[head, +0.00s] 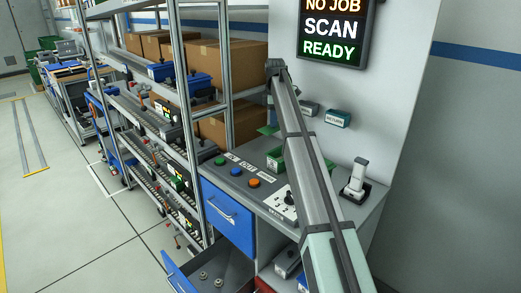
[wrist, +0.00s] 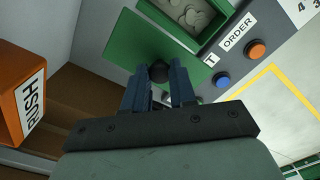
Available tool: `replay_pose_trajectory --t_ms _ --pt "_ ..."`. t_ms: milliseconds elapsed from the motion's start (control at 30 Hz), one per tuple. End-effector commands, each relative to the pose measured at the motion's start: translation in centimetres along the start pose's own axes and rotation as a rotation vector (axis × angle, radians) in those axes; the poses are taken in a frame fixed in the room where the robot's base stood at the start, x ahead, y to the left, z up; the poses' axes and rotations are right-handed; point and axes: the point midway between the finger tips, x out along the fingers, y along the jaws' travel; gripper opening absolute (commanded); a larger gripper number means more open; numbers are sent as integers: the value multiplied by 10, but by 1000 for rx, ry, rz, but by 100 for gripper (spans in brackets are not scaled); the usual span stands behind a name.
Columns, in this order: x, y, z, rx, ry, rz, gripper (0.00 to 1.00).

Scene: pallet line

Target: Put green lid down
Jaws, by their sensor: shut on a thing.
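The green lid (wrist: 128,42) is a flat plate with a dark round knob (wrist: 158,71). My gripper (wrist: 160,82) is shut on this knob in the wrist view. The lid lies beyond the fingertips, beside an open green box (wrist: 212,28) holding pale round pieces. I cannot tell whether the lid touches anything beneath it. In the head view, part of a green plate that looks like the lid (head: 267,130) shows left of my arm, over the back of the counter. The green box (head: 274,163) is partly behind my arm there. My fingers are hidden in that view.
An orange bin marked RUSH (wrist: 22,98) is close on the wrist view's left. Blue (wrist: 222,80) and orange (wrist: 257,49) buttons line the counter. A scanner (head: 356,178) stands at the counter's right. An open drawer (head: 212,275) juts out below. Shelving (head: 222,105) stands left.

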Motion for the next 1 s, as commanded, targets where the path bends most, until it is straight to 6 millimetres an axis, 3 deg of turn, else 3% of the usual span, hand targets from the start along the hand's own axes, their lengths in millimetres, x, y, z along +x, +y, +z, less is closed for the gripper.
replay_pose_trajectory --t_ms 33,100,300,700,1000 --pt "6 18 -13 -7 0 -3 0" --pt "14 34 -29 -15 0 -2 0" --pt "37 65 -63 -31 0 -1 0" --pt "92 67 -68 -34 0 -2 0" --pt "116 67 -68 -34 0 -1 0"
